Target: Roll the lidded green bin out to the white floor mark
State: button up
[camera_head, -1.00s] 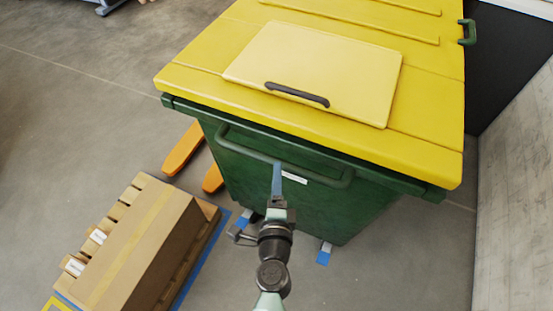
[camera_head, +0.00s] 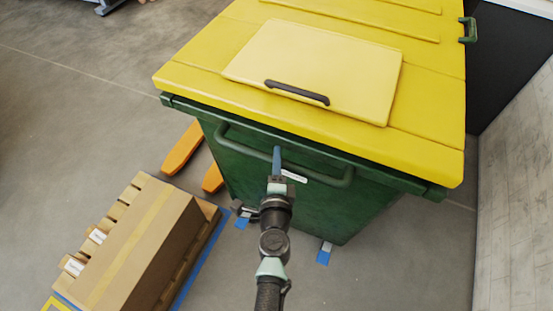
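The green bin (camera_head: 330,205) with its yellow lid (camera_head: 440,115) shut fills the upper middle and right of the head view. A dark green handle bar (camera_head: 325,180) runs across its near face. My gripper (camera_head: 277,157) is at this bar, left of its middle, with a narrow blue finger overlapping it in the picture. Whether the finger touches the bar, and whether the gripper is open or shut, cannot be told. The white floor mark cannot be made out in this view.
A cardboard box (camera_head: 135,250) on a wooden pallet stands at the lower left, edged by blue tape (camera_head: 205,262). Orange forks (camera_head: 183,147) lie on the floor left of the bin. A pale wall (camera_head: 515,200) stands at the right. Open grey floor lies at the upper left.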

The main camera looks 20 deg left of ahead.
grip_shut()
dwell(1.0)
